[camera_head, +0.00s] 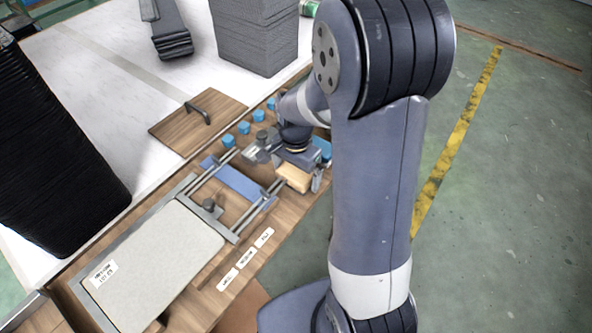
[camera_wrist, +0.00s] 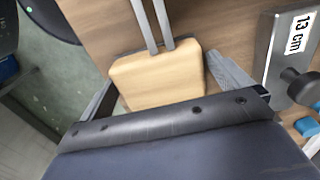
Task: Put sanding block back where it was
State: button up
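The sanding block appears to be the tan block (camera_head: 294,178) near the front edge of the wooden board, under my gripper in the head view. It also shows in the wrist view (camera_wrist: 158,78) as a pale, rounded block. My gripper (camera_head: 293,172) points down at it. In the wrist view, one finger of my gripper (camera_wrist: 160,75) stands on each side of the block, with the tips close to its edges. I cannot tell whether the fingers press on it. My gripper and wrist hide part of the block's surroundings in the head view.
Two metal rails (camera_wrist: 142,25) end beside the block. A blue bar (camera_head: 238,184) lies across the rails. A metal piece marked "13 cm" (camera_wrist: 285,60) is at the right in the wrist view. Several blue pieces (camera_head: 244,128) line the back. A grey panel (camera_head: 155,270) lies left.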

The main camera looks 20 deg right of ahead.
aim_at(296, 171)
notch_tip(296, 171, up, 12)
jog(key=shift+r+p, duration=0.15)
jog(key=shift+p, duration=0.6)
notch_tip(296, 171, down, 12)
jog(key=shift+b, duration=0.7)
jog(key=shift+w+r, duration=0.1)
jog(key=shift+r, duration=1.35)
